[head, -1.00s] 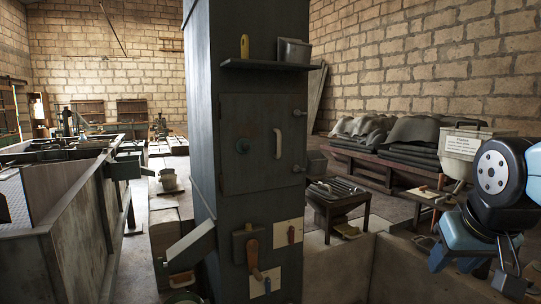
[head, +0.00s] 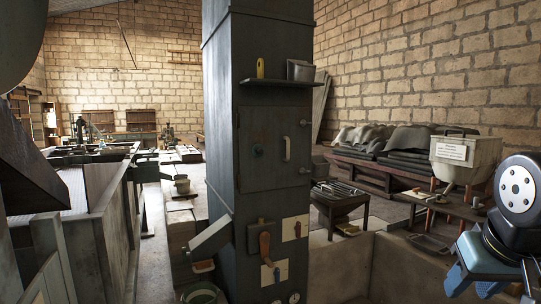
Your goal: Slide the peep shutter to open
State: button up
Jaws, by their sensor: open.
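A tall dark column (head: 221,105) stands in the middle of the head view, with a closed square door (head: 272,165) on its front. On the door are a small round fitting (head: 257,150) at left and a pale upright handle (head: 287,148). I cannot tell for sure which part is the peep shutter. Below the door are wooden-handled levers (head: 266,246) on the column. My gripper (head: 503,291) is at the lower right, partly cut off by the frame edge, open and well apart from the column.
A shelf (head: 283,83) with a tin juts from the column above the door. A chute (head: 212,237) sticks out low on its left. A small table (head: 340,205), a low wall and a pale hopper (head: 455,155) stand to the right. Large vats fill the left.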

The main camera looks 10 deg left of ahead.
aim_at(258, 150)
jog(key=z, duration=0.3)
jog(key=i, duration=1.05)
jog(key=u, duration=0.45)
